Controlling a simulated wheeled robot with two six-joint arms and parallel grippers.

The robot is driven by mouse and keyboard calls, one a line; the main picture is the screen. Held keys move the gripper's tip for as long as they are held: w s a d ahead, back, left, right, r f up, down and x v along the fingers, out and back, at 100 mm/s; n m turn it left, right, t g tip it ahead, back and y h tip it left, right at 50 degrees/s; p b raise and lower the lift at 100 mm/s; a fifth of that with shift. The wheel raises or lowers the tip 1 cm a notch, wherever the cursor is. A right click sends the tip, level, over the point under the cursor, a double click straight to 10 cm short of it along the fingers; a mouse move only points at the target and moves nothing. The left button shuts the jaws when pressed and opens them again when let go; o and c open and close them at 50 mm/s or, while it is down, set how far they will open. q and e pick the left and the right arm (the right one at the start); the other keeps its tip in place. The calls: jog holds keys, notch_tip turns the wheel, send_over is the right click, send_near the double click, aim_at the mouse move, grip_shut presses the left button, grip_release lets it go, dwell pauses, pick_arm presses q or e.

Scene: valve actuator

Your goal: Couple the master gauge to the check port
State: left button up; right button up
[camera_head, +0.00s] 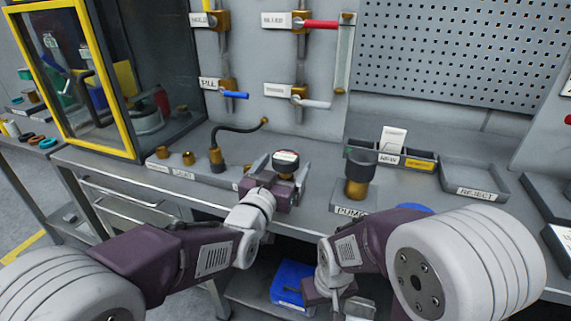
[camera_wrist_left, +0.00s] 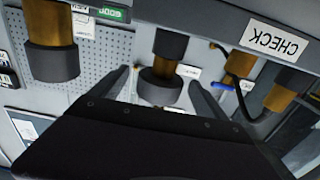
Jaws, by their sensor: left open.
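The master gauge (camera_head: 287,158) is a dark round body with a pale face, at the front of the bench in the head view. In the left wrist view, which is upside down, the gauge (camera_wrist_left: 160,92) shows its dark body, brass stem and black collar. My left gripper (camera_head: 284,183) is open, its fingers on either side of the gauge; contact cannot be told. A CHECK label (camera_wrist_left: 275,40) shows beside brass fittings; the brass fitting with a black hose (camera_head: 216,158) may be the check port. My right gripper (camera_head: 335,288) hangs low at the bench front, its jaws unclear.
A brass, black-topped pump fitting (camera_head: 357,178) stands right of the gauge. Small brass fittings (camera_head: 187,158) stand left of the hose. A labelled bin row (camera_head: 418,163) and a reject tray (camera_head: 476,177) lie at right. A yellow-framed cabinet (camera_head: 137,135) stands at left.

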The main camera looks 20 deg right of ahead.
pick_arm(q)
jog(key=shift+x, duration=0.85)
jog(key=shift+s+a, duration=0.1)
jog(key=shift+c, duration=0.3)
